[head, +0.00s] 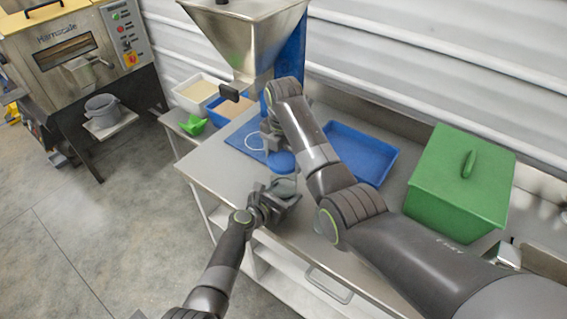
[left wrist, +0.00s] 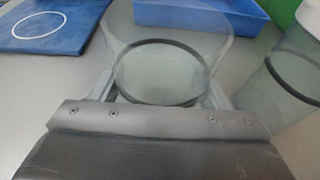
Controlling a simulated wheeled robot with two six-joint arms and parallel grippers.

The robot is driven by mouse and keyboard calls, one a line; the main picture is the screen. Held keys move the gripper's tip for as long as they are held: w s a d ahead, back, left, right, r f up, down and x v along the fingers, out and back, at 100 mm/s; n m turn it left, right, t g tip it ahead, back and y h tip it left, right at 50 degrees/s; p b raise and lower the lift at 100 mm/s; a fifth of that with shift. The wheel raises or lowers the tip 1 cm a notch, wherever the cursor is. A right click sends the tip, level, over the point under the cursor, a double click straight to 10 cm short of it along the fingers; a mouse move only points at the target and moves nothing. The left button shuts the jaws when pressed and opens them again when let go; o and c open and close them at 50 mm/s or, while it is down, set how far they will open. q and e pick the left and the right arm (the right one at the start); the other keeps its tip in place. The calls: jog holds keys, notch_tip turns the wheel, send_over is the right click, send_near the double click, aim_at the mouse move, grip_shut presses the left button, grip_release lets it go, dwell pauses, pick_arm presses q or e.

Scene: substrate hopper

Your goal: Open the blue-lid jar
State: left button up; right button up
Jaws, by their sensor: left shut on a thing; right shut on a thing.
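My left gripper (head: 280,190) is shut on a clear glass jar (left wrist: 165,72), which stands between its fingers in the left wrist view. A dark ring runs around the jar, and no lid shows on it there. In the head view the jar (head: 286,186) is small and partly hidden by the gripper. My right gripper (head: 273,140) is shut on a blue lid (head: 282,161), a round disc just beyond the jar and near the blue mat. The lid looks apart from the jar. The right fingertips are partly hidden by the arm.
A blue mat (head: 240,138) with a white circle lies left of the lid. A blue tray (head: 365,150) and a green lidded box (head: 455,185) stand to the right. Another glass jar (left wrist: 285,85) stands right of the held one. A steel hopper (head: 245,40) rises behind.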

pick_arm(q)
jog(key=o, duration=1.9)
pick_arm(e)
jog(key=shift+r, duration=0.1)
pick_arm(q)
jog(key=shift+o, duration=0.2)
jog(key=shift+s+a+r, duration=0.15)
jog(key=shift+s+a, duration=0.05)
jog(key=shift+s, duration=0.05)
pick_arm(e)
jog(key=shift+r, duration=0.15)
pick_arm(q)
jog(key=p+v, duration=0.2)
jog(key=v, duration=0.8)
jog(key=shift+p, duration=0.3)
pick_arm(e)
notch_tip(320, 180, up, 2)
jog(key=shift+r, duration=0.15)
pick_arm(q)
jog(key=shift+s+a+r, duration=0.15)
jog(key=shift+s+a, duration=0.25)
jog(key=shift+s, duration=0.15)
